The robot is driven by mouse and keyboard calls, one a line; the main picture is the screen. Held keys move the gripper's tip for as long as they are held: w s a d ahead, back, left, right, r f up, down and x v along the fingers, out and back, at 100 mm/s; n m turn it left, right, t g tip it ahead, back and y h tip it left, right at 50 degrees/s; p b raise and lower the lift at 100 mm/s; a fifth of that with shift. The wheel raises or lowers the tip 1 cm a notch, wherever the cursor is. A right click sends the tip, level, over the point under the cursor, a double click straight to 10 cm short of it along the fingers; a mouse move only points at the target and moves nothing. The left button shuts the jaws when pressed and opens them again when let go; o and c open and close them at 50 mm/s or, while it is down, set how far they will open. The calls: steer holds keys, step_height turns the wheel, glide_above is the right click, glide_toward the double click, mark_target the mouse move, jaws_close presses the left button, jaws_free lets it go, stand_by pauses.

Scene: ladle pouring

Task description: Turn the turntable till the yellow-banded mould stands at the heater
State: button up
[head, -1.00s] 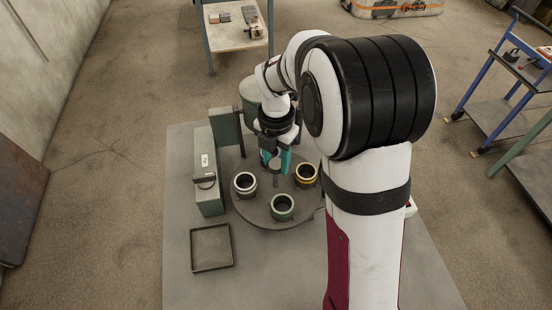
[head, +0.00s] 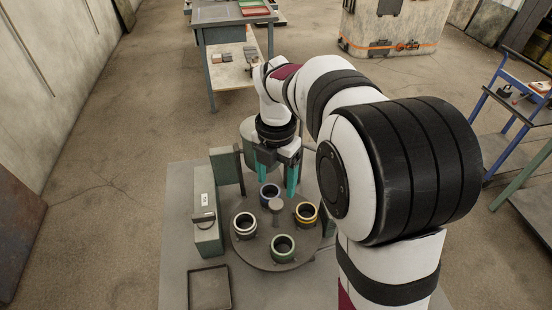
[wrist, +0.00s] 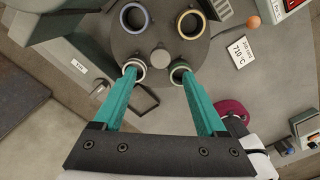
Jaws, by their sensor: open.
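The turntable (head: 262,256) is a round grey plate with a central knob (head: 276,204); the wrist view shows both the plate (wrist: 160,33) and the knob (wrist: 161,58). The yellow-banded mould (head: 306,221) stands on its right side, at upper right in the wrist view (wrist: 191,33). The white-banded mould (head: 244,233) is at left, the green one (head: 283,256) in front and the blue one (head: 269,203) behind. My gripper (head: 271,183) is open and empty above the turntable's back part; its teal fingers (wrist: 160,76) spread wide. I cannot tell which fixture is the heater.
A grey-green box with a handle (head: 207,240) stands close left of the turntable, nearest the white-banded mould. A shallow square tray (head: 192,290) lies in front of it. The wrist view shows a 710 °C card (wrist: 239,48) and an orange ball (wrist: 254,21) at right.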

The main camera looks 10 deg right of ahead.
step_height(320, 180, up, 8)
steer(key=shift+r, duration=0.2)
steer(key=s+a+f+m+y, duration=0.1)
steer(key=s+f+m, duration=0.3)
steer(key=s+m, duration=0.9)
steer(key=s+a+f+m, duration=0.1)
steer(key=s+f+m, duration=0.3)
steer(key=s+m, duration=0.8)
steer(key=m, duration=0.7)
steer(key=shift+s+a+m+y, duration=0.2)
steer(key=shift+s+m+y, duration=0.1)
steer(key=shift+s+y, duration=0.1)
